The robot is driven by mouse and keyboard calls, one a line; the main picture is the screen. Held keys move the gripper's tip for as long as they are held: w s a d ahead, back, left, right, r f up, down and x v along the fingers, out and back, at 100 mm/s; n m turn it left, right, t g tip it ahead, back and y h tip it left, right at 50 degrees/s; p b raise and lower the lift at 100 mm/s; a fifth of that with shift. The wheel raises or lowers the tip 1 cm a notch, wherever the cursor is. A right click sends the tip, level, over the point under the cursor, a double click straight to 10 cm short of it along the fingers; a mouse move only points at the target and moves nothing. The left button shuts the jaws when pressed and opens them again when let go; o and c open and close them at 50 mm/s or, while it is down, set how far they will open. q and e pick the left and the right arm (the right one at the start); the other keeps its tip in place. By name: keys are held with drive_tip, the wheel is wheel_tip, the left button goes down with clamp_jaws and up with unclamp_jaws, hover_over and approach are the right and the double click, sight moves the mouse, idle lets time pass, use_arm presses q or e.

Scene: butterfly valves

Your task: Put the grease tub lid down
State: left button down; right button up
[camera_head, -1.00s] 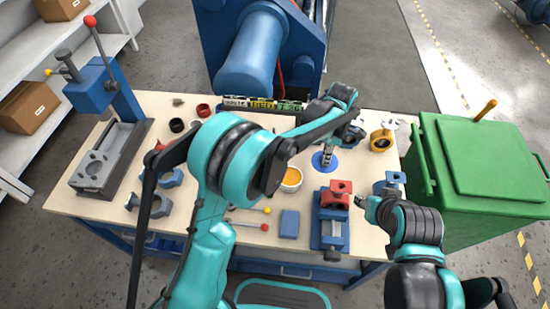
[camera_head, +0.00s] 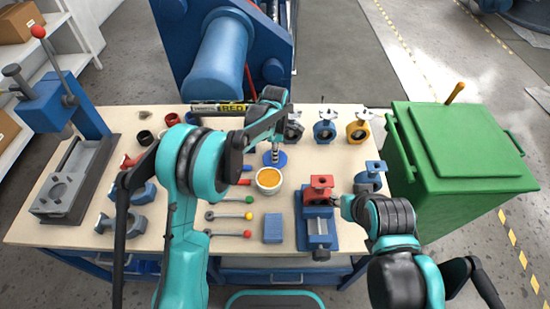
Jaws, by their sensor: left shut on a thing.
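The grease tub lid is a blue disc (camera_head: 281,159) just behind the grease tub. My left gripper (camera_head: 275,155) points down and is shut on the lid, at its middle. I cannot tell whether the lid touches the table. The white grease tub (camera_head: 268,183) stands open, with orange grease showing inside. My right gripper (camera_head: 345,203) is beside the red valve body in the vise; its fingers are too small and hidden to tell open or shut.
The red valve body (camera_head: 319,190) sits in a blue vise (camera_head: 319,229). Blue, grey and yellow valves (camera_head: 358,130) stand at the back right. Handles with coloured knobs (camera_head: 229,216) and a blue block (camera_head: 273,228) lie in front. A green bin (camera_head: 460,155) is on the right.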

use_arm(q)
drive_tip(key=shift+f, duration=1.05)
drive_tip(key=shift+f+b, duration=0.25)
drive_tip(key=shift+b, duration=0.15)
drive_tip(key=c, duration=1.3)
unclamp_jaws()
drive_tip(key=shift+r, duration=0.1)
drive_tip(key=shift+r+p, duration=0.35)
drive_tip(key=shift+r, duration=0.1)
wheel_tip(320, 180, up, 12)
drive_tip(key=p, duration=0.3)
drive_tip(key=shift+f+p, duration=0.25)
drive_tip(key=shift+p, duration=0.05)
